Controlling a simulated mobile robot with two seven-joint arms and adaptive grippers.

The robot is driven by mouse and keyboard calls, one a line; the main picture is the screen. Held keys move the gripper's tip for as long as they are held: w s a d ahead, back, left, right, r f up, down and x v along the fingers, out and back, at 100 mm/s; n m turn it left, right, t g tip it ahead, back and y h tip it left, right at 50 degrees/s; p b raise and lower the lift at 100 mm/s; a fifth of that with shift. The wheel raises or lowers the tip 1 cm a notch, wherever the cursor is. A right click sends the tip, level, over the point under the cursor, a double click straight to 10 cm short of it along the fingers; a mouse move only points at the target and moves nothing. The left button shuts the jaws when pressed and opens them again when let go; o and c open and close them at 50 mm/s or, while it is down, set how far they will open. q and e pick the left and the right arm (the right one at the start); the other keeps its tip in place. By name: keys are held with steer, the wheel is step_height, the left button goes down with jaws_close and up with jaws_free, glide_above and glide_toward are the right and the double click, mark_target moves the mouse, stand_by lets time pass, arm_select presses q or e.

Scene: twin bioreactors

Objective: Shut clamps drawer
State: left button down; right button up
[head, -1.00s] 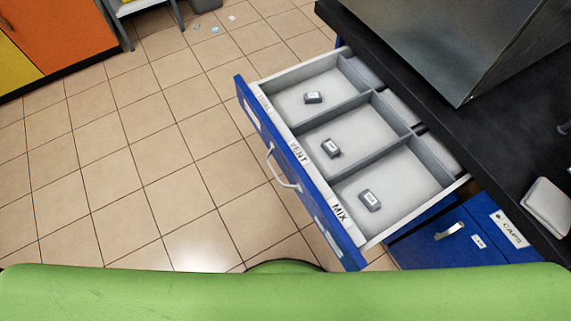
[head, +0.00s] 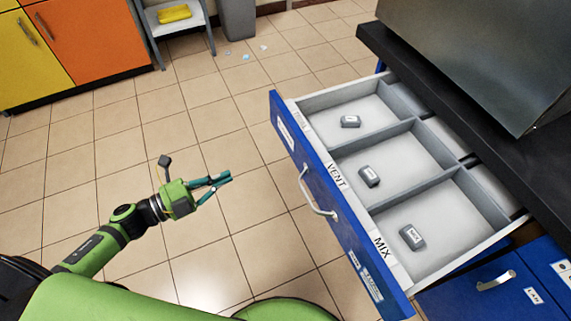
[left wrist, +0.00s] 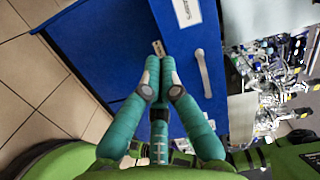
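The clamps drawer (head: 328,222) stands pulled out from the bench in the head view. It has a blue front, pale walls and a white bar handle (head: 317,192). Its compartments carry labels, of which VENT and MIX are readable, and three grey clamps (head: 412,237) lie inside, one per front compartment. My left gripper (head: 229,177) is left of the drawer front, apart from it, with its teal fingers pointing toward it. In the left wrist view the fingertips (left wrist: 160,60) are together with nothing visible between them; a blue front with a white handle (left wrist: 203,73) shows beyond. My right gripper is out of view.
A black bench top (head: 440,95) with a large metal box (head: 480,50) is behind the drawer. Orange and yellow cabinets (head: 90,40) stand at back left. The tiled floor before the drawer is clear.

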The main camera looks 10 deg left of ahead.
arm_select(q)
step_height(320, 180, up, 3)
steer(key=d+m+g+h, duration=0.2)
steer(key=d+m, duration=0.1)
steer(key=p, duration=0.2)
glide_toward(295, 154)
steer(key=shift+t, duration=0.3)
steer(key=x, duration=0.6)
steer(key=shift+s+d, duration=0.15)
steer(key=shift+w+d, duration=0.3)
steer(key=shift+d, duration=0.15)
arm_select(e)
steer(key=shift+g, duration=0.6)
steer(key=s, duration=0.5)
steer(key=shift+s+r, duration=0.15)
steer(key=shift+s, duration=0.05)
